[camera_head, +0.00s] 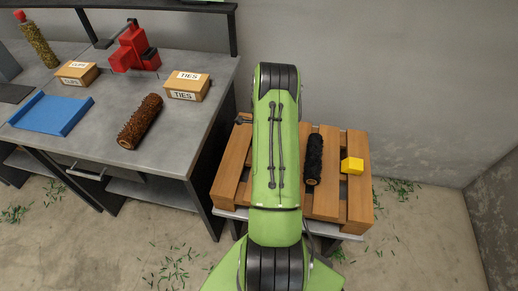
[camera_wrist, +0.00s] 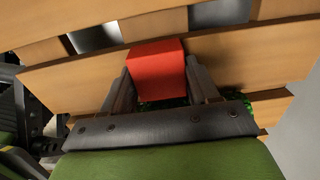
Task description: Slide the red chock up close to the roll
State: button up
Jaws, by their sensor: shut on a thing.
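The red chock (camera_wrist: 158,68) is a red block in the wrist view, between the two fingers of my gripper (camera_wrist: 161,88). My gripper is shut on it, with one finger on each side. The chock is over the wooden slats of the pallet (camera_wrist: 95,82); I cannot tell whether it touches them. In the head view my green arm hides the gripper and the chock. A black roll (camera_head: 314,160) lies lengthwise on the pallet just right of my arm. The roll does not show in the wrist view.
A yellow block (camera_head: 352,165) sits on the pallet right of the roll. The workbench (camera_head: 100,135) at left holds a brown roll (camera_head: 140,121), two cartons, a blue tray (camera_head: 52,114) and a red tool (camera_head: 134,50). Bare wall stands behind the pallet.

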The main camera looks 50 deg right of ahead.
jog(key=shift+s+d, duration=0.15)
jog(key=shift+s, duration=0.15)
jog(key=shift+w, duration=0.1)
jog(key=o, duration=1.2)
jog(key=shift+r, duration=0.1)
notch_tip(320, 180, up, 16)
jog(key=p, duration=0.4)
jog(key=shift+f+p, duration=0.2)
jog(key=shift+p, duration=0.1)
